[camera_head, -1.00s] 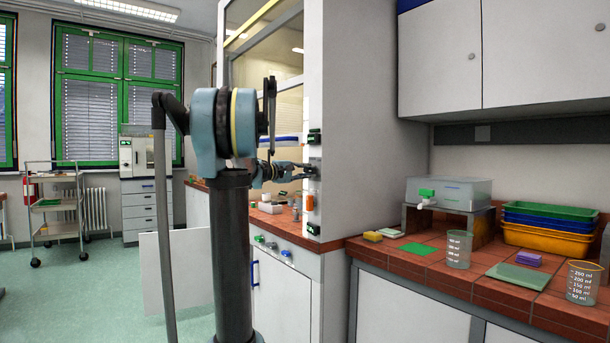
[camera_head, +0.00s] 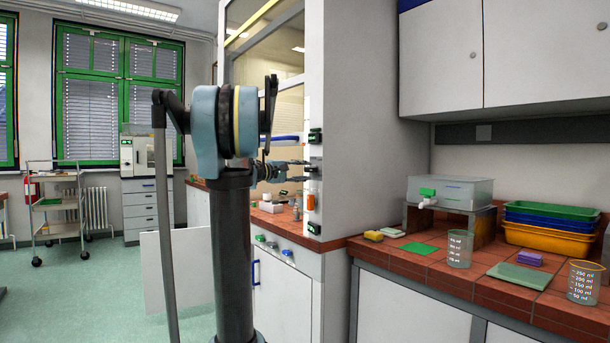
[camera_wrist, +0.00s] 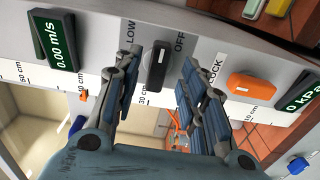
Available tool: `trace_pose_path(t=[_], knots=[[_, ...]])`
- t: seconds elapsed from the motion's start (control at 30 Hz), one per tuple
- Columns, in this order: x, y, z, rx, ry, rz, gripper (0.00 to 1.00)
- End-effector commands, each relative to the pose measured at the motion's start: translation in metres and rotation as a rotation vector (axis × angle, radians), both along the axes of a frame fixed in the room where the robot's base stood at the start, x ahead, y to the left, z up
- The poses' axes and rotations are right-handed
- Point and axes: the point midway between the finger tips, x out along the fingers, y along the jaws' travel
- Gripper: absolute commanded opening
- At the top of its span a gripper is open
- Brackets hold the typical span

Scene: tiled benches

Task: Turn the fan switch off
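The fan switch, a dark rotary knob (camera_wrist: 155,72), is on the pale panel in the wrist view. The word LOW is printed to its left and OFF to its upper right. A small light mark shows on the knob; which word it points to is unclear. My gripper (camera_wrist: 162,60) is open, with one finger on each side of the knob. Whether either finger touches it I cannot tell. In the head view my gripper (camera_head: 305,170) is at the fume hood's front post, and the knob is too small to make out clearly.
A display (camera_wrist: 55,42) left of the knob reads 0.00 m/s. An orange knob (camera_wrist: 250,87) by the word LOCK is close to the right finger. Another display (camera_wrist: 300,92) reads kPa. The tiled bench (camera_head: 490,285) holds beakers and trays.

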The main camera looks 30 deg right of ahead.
Motion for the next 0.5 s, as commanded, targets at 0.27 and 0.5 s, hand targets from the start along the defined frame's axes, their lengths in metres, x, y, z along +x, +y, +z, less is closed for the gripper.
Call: trace_pose_path(t=[0.27, 0.5], knots=[[-0.003, 0.051, -0.001, 0.001, 0.0, 0.004, 0.38], [-0.005, 0.081, -0.001, 0.001, 0.0, 0.002, 0.38]])
